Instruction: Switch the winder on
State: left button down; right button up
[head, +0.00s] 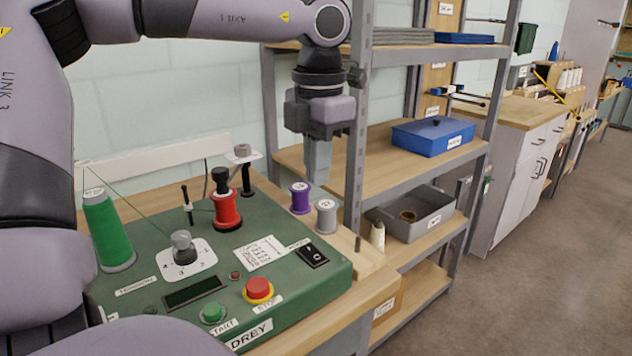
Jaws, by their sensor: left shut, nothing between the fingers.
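The winder (140,305) is a green box on a wooden bench, with a sloped top panel. A black rocker switch (312,255) sits at the right end of its panel; I cannot tell its position for sure. The panel also has a dial (183,246), a dark display (194,292), a green START button (213,311) and a red STOP button (258,290). A red spool (226,210) stands on the winder. My left gripper (317,180) is shut and empty, pointing down, above and apart from the switch. My right gripper is not in view.
A green thread cone (107,235) stands at the left. A purple spool (300,198) and a grey spool (326,216) stand behind the switch. A shelf post (358,130) rises close right of my left gripper. The shelves hold a blue box (432,138) and a grey bin (415,219).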

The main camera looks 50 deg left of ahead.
aim_at(313, 255)
jog(key=k+l, duration=0.35)
jog(key=l, duration=0.15)
jog(key=k+l, duration=0.4)
jog(key=l, duration=0.1)
